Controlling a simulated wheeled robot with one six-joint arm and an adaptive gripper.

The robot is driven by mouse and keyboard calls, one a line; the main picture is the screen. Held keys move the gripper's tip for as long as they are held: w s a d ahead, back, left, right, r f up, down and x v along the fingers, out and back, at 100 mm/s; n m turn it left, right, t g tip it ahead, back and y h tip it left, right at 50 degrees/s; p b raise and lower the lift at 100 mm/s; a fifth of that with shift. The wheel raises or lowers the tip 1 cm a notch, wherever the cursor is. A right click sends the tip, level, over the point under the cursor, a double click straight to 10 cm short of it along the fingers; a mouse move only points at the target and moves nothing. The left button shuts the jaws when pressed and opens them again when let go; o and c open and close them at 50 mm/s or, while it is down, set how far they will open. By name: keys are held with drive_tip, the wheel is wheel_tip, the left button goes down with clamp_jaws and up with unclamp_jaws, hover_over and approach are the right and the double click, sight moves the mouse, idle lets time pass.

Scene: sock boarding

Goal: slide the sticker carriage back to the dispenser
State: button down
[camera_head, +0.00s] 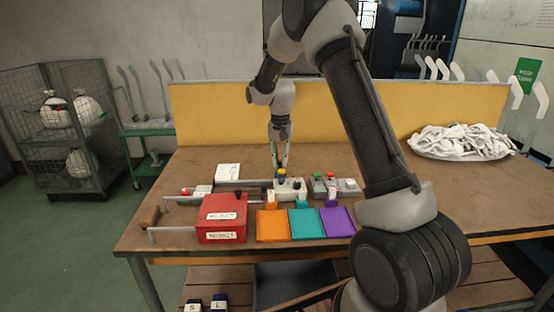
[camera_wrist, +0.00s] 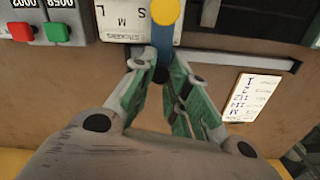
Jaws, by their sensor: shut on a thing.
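The sticker carriage (camera_head: 291,190) is a pale block near the middle of the table, with a yellow-topped knob (camera_head: 282,173). In the wrist view the carriage (camera_wrist: 124,18) shows the letters S, M and L, and a blue and yellow part stands beside them. My gripper (camera_head: 280,166) reaches down to the carriage from behind. In the wrist view its fingertips (camera_wrist: 160,68) close on a dark part below the yellow disc. A rail (camera_head: 240,183) runs left from the carriage. I cannot tell for sure which unit is the dispenser; a small pale unit (camera_head: 203,190) stands near the rail's left end.
A red box (camera_head: 222,218) stands at the front left. Orange (camera_head: 272,225), teal (camera_head: 307,223) and purple (camera_head: 338,222) trays lie in front. Units with green and red buttons (camera_head: 325,186) stand right of the carriage. A white card (camera_head: 228,172) lies behind the rail. White socks (camera_head: 460,141) lie far right.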

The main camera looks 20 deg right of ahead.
drive_tip(key=c, duration=1.3)
unclamp_jaws()
drive_tip(key=shift+s+d, duration=0.1)
drive_tip(key=shift+d, duration=0.2)
wheel_tip(320, 180, up, 12)
